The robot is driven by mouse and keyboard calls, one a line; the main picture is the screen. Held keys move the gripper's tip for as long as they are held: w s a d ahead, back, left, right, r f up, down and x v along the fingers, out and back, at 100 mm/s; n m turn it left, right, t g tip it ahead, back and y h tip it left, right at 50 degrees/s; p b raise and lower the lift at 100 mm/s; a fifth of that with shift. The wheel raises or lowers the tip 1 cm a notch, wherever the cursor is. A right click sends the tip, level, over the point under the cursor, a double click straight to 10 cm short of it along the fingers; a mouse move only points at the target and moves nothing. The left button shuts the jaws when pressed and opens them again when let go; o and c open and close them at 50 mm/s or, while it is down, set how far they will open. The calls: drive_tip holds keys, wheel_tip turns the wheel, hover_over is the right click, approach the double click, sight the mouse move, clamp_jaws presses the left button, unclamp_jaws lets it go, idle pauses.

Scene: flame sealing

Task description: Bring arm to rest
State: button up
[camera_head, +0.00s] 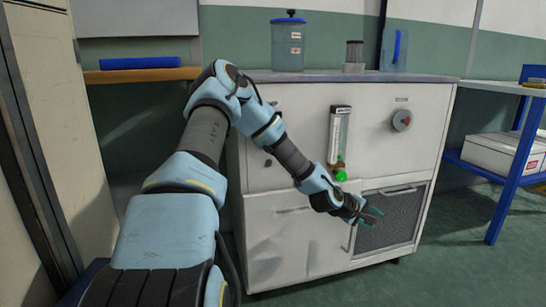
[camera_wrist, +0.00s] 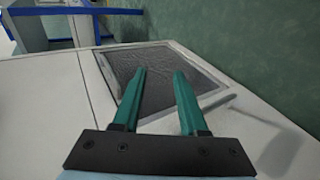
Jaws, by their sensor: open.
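My gripper (camera_head: 372,214) is at the end of my arm, low in front of the white cabinet (camera_head: 300,235). Its two teal fingers are apart with nothing between them; they also show in the wrist view (camera_wrist: 158,90). In the head view the fingertips overlap the upper left part of the dark mesh panel (camera_head: 388,225) in the cabinet front. In the wrist view the panel (camera_wrist: 165,62) lies beyond the fingers. I cannot tell how wide the space between fingers and panel is.
The cabinet front carries a flow meter (camera_head: 339,140) with a green knob and a round dial (camera_head: 401,120). On its top stand a blue-lidded container (camera_head: 288,45), a grey cylinder (camera_head: 354,52) and a blue clear holder (camera_head: 394,50). A blue shelf (camera_head: 505,190) holds a white box (camera_head: 500,152) at right.

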drive_tip(key=s+a+r+m+g+y, duration=0.1)
drive_tip(key=s+a+r+m+y, duration=0.15)
drive_tip(key=a, duration=0.85)
drive_tip(key=s+a+r+m+g+y, duration=0.1)
drive_tip(key=s+a+m+y, duration=0.25)
drive_tip(key=a, duration=0.65)
drive_tip(key=s+a+r+g+y+p, duration=0.1)
drive_tip(key=s+a+r+y, duration=0.1)
drive_tip(key=s+a+r, duration=0.55)
drive_tip(key=s+a+r+y, duration=0.2)
drive_tip(key=s+a, duration=0.2)
drive_tip(key=a, duration=0.6)
wheel_tip(320, 180, up, 38)
drive_tip(key=p, duration=3.8)
drive_tip(key=shift+s+d, duration=0.15)
drive_tip(key=shift+s, duration=0.1)
